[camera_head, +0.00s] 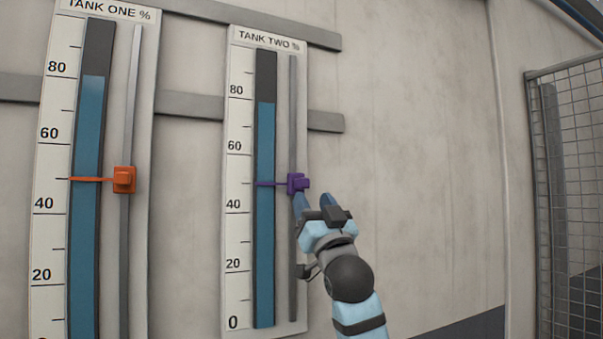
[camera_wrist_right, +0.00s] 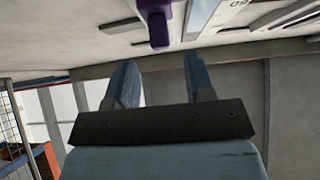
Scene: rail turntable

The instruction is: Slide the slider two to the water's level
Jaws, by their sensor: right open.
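The tank two gauge (camera_head: 236,180) is a white board with a scale and a blue water column (camera_head: 266,140). The water's top stands a little below the 80 mark. The purple slider two (camera_head: 298,183) sits on its grey rail, its pointer between 40 and 60, well below the water's top. My right gripper (camera_head: 315,200) is open and empty, just below and right of the slider. In the right wrist view the slider (camera_wrist_right: 158,25) shows ahead of the two open fingers (camera_wrist_right: 160,75), beyond their tips. My left gripper is not in view.
The tank one gauge (camera_head: 50,185), with its orange slider (camera_head: 123,180), stands to the left. Grey horizontal bars (camera_head: 190,105) run behind the boards. A wire mesh fence (camera_head: 570,180) stands at the far right. The wall between gauge two and the fence is bare.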

